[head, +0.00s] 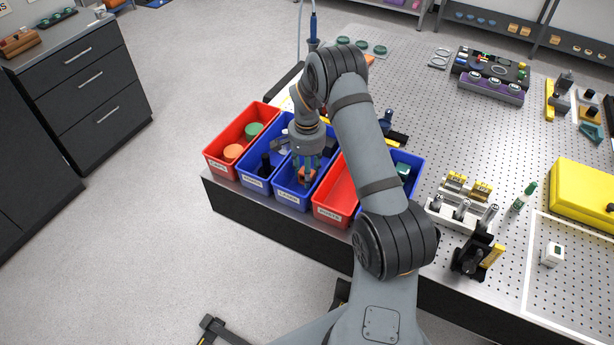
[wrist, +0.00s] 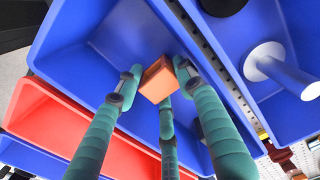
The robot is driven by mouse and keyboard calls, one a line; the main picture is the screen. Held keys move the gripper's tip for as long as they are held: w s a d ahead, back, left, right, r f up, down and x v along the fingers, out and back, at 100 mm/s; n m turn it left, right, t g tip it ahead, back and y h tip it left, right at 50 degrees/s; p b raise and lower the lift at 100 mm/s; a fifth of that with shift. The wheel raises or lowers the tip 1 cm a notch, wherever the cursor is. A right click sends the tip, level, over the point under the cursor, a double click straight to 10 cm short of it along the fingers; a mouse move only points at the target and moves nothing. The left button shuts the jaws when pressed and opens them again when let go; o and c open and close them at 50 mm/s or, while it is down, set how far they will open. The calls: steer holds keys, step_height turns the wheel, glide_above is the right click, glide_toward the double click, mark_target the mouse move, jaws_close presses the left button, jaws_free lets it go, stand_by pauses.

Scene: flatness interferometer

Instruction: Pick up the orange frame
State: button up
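The orange frame (wrist: 158,80) looks like a small orange block in the wrist view and sits between my gripper's fingertips. My gripper (wrist: 160,82) has three green-grey fingers closed in around it, and their tips appear to touch its sides.
A red bin (head: 333,212) stands right of this bin, and another blue bin (head: 254,183) stands left. A farther-left red bin (head: 218,165) holds orange and green round pieces. The bins line the perforated table's front edge. A yellow case (head: 585,190) lies at right.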

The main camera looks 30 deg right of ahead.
jaws_close()
stand_by(0.4)
